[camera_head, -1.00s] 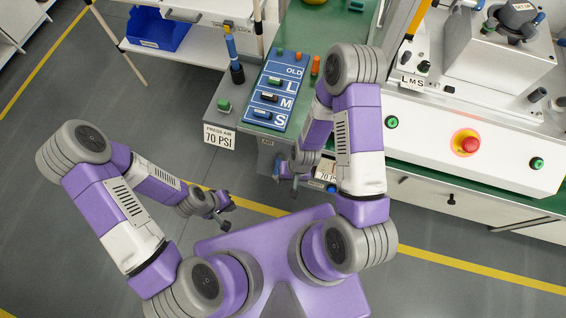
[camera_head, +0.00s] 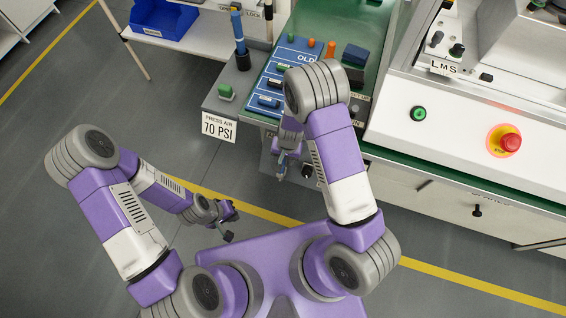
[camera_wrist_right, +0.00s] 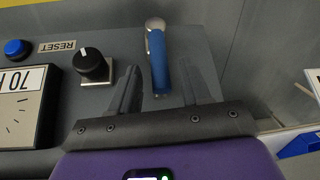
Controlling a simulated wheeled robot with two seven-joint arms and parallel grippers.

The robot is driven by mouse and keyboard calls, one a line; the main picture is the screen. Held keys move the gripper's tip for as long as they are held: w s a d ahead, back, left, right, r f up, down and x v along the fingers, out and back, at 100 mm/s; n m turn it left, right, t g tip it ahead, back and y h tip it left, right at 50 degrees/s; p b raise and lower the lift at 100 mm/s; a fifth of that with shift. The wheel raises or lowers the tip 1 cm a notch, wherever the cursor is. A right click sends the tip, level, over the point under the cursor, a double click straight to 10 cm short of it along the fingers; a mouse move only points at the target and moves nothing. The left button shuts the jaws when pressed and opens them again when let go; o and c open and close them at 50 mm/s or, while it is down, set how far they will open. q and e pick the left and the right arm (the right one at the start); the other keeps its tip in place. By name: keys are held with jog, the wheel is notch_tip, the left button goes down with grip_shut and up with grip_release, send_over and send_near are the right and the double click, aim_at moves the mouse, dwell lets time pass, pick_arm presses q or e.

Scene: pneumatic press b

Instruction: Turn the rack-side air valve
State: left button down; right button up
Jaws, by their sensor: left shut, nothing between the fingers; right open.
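The air valve with a blue lever handle (camera_wrist_right: 159,68) shows in the right wrist view on a grey panel. The lever points toward my gripper. My right gripper (camera_wrist_right: 158,90) is open, one finger on each side of the lever, with visible gaps. My left gripper (camera_head: 229,222) is shut and empty over the floor, well away from the bench.
A black knob (camera_wrist_right: 92,65) and a gauge (camera_wrist_right: 24,101) sit left of the lever. The PRESS AIR 70 PSI sign (camera_head: 219,127) hangs at the bench edge. A red emergency button (camera_head: 510,142) is on the right console. A blue bin (camera_head: 164,18) stands on the rack. Floor at left is clear.

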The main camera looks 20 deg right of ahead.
jog(key=shift+a+f+b, duration=0.1)
jog(key=shift+f+b, duration=0.25)
jog(key=shift+f, duration=1)
grip_shut()
